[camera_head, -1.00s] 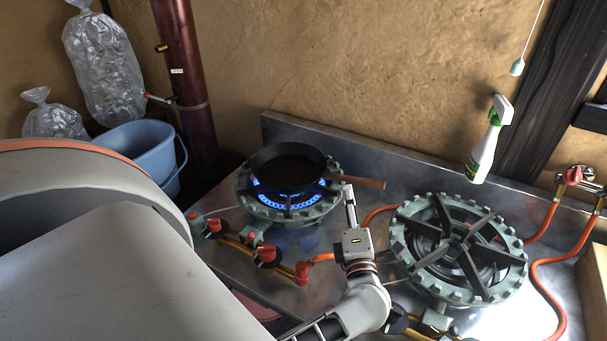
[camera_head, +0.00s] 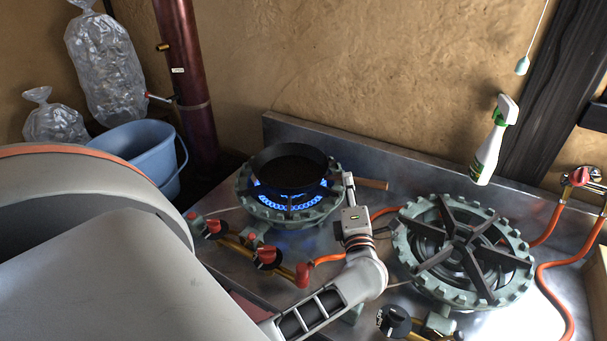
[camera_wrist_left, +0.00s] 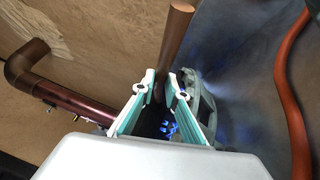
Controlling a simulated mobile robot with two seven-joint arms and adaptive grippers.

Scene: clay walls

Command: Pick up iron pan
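The iron pan (camera_head: 290,167) is dark and round with a brown handle (camera_head: 374,184). It sits on the left burner (camera_head: 247,206), over blue flames, and its handle points right. My left gripper (camera_head: 348,182) is at the handle, between the pan's bowl and the handle's free end. In the left wrist view the handle (camera_wrist_left: 174,40) runs between the two fingertips of my left gripper (camera_wrist_left: 163,82). The fingers look open around it, with a small gap; contact cannot be made out. Most of the bowl is hidden in that view. My right gripper is not in view.
An unlit burner (camera_head: 462,250) stands to the right, with orange hoses (camera_head: 548,290). Red-knobbed valves (camera_head: 265,255) sit at the front left. A metal backsplash (camera_head: 400,165) runs behind. A spray bottle (camera_head: 487,152), a blue bucket (camera_head: 140,150) and a pipe (camera_head: 185,75) are further off.

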